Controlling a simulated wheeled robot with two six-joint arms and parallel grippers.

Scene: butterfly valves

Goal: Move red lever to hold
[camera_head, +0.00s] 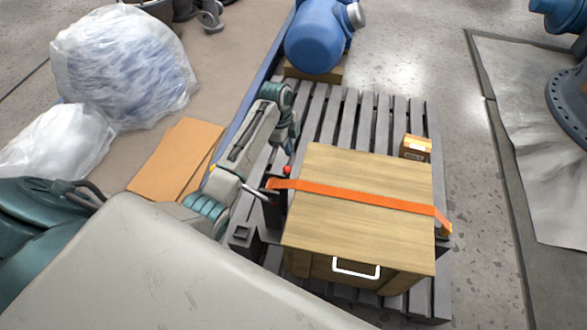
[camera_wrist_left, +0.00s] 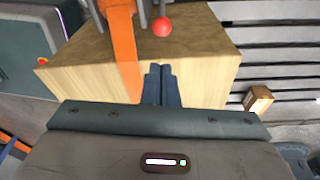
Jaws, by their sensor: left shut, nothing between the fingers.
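The red ball knob of the lever (camera_head: 287,169) shows at the left edge of the wooden crate, close to the orange strap. The knob also shows in the left wrist view (camera_wrist_left: 163,26), with grey rods beside it. My left gripper (camera_head: 289,153) is close to the knob at the crate's far left corner. In the left wrist view its fingers (camera_wrist_left: 160,72) are together and empty, and the knob appears beyond their tips, with a visible gap in the picture. Most of the lever is hard to make out. My right gripper is not in view.
The wooden crate (camera_head: 360,172) with an orange strap (camera_head: 365,198) and white handle (camera_head: 356,271) sits on a grey slatted pallet (camera_head: 376,112). A blue tank (camera_head: 316,38) is behind.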

